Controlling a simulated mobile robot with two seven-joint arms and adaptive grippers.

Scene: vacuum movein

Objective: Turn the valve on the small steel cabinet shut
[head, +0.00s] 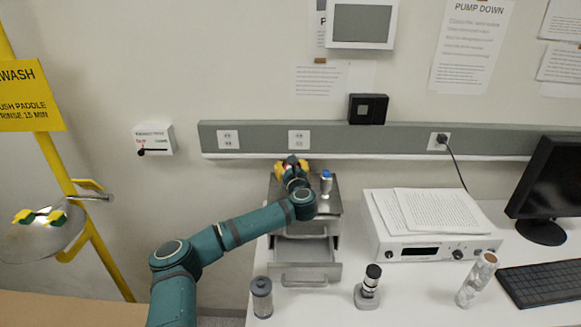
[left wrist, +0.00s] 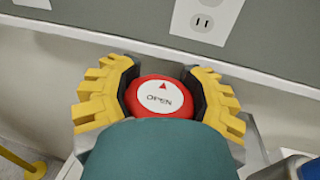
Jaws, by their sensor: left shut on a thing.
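The small steel cabinet (head: 343,207) stands on the white bench against the wall, with a drawer (head: 305,273) pulled out at its front. The valve's red knob (left wrist: 131,98) has a white disc reading OPEN, with a red arrow pointing up in the left wrist view. My left gripper (head: 291,166) is over the back left of the cabinet top. In the left wrist view its yellow fingers (left wrist: 160,97) are on both sides of the knob, shut on it. The knob's lower part is hidden. My right gripper is in neither view.
A blue-topped fitting (head: 326,183) stands on the cabinet to the right of the gripper. A grey canister (head: 261,298), a black-topped device (head: 369,288) and a foil roll (head: 477,280) stand in front. A white instrument (head: 432,240) is at right.

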